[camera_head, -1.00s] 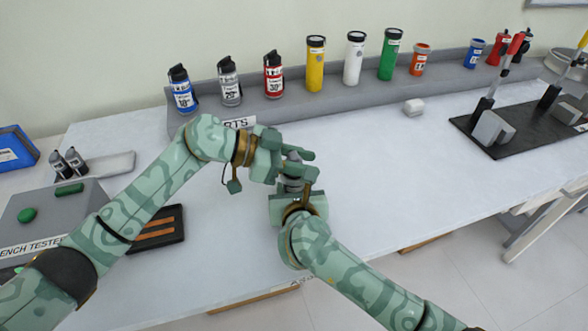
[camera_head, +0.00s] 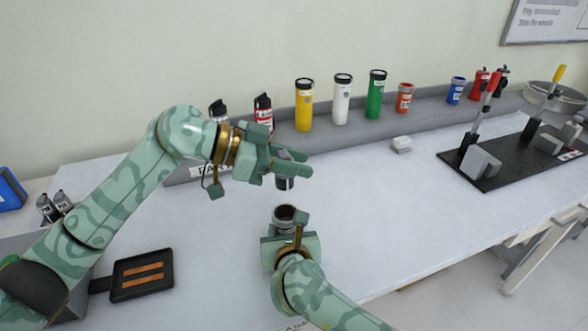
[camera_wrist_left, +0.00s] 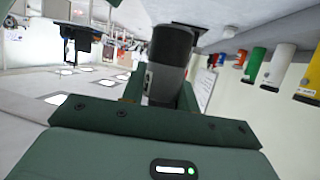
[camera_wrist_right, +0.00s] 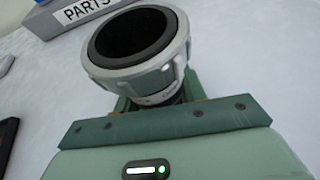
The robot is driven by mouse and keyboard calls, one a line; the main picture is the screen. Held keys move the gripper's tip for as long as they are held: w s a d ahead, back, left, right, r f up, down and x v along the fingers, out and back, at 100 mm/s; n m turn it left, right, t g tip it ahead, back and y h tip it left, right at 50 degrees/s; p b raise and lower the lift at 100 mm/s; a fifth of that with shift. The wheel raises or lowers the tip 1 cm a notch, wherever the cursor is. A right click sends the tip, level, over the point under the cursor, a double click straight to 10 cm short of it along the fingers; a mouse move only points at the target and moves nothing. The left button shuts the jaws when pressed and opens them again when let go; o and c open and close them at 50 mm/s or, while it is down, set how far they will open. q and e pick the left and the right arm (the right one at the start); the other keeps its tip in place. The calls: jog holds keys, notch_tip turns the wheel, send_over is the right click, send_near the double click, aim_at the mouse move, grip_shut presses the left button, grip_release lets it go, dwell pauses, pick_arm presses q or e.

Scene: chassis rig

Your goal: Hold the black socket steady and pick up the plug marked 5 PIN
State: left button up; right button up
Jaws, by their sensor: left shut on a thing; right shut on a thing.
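My left gripper (camera_head: 296,162) is shut on a dark grey cylinder (camera_head: 285,183), held up over the bench; it also shows in the left wrist view (camera_wrist_left: 170,62). I cannot read a 5 PIN marking on it. My right gripper (camera_head: 286,236) is shut on a round socket (camera_head: 284,213) with a pale grey ribbed collar and a black hollow inside. In the right wrist view the socket (camera_wrist_right: 162,84) is tilted, with its open mouth facing up. The cylinder is above the socket and apart from it.
Several canisters, among them yellow (camera_head: 304,105), white (camera_head: 342,100) and green (camera_head: 376,95), stand along the back ledge. A black mat (camera_head: 492,165) with fixtures is at right, a black tray (camera_head: 124,291) at left.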

jog(key=o, duration=1.2)
jog(key=shift+o, duration=0.2)
